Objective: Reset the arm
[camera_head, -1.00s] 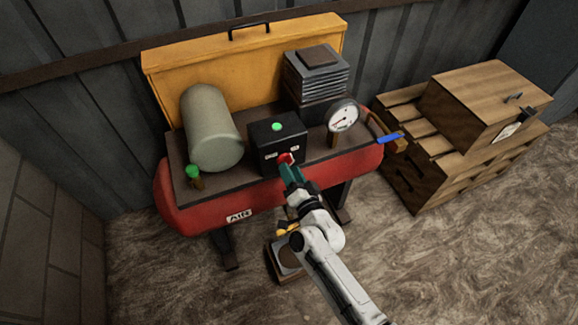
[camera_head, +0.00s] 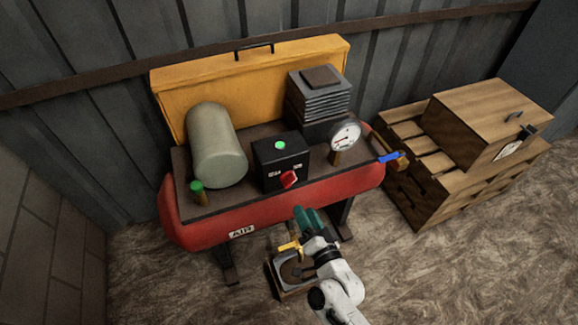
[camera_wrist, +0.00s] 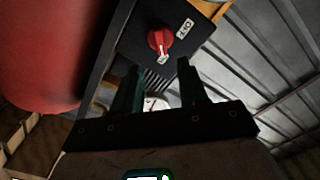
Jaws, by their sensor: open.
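My gripper (camera_head: 306,217) is in front of and below the red air tank (camera_head: 205,223) in the head view, apart from it and empty. In the wrist view, my gripper (camera_wrist: 160,95) shows its two dark fingers spread apart with nothing between them. The black control box (camera_head: 281,161) stands on the compressor deck, with a green light (camera_head: 280,145) on top and a red rotary knob (camera_head: 289,178) on its front. The red knob (camera_wrist: 160,40) is also near the top of the wrist view, beyond the fingertips and not touched.
A pressure gauge (camera_head: 346,136) and a blue-handled valve (camera_head: 388,157) are at the tank's right. A green-capped fitting (camera_head: 197,189) is at the left. A box with a yellow lever (camera_head: 290,247) sits on the floor beside my gripper. Wooden crates (camera_head: 480,125) stand at right; floor there is open.

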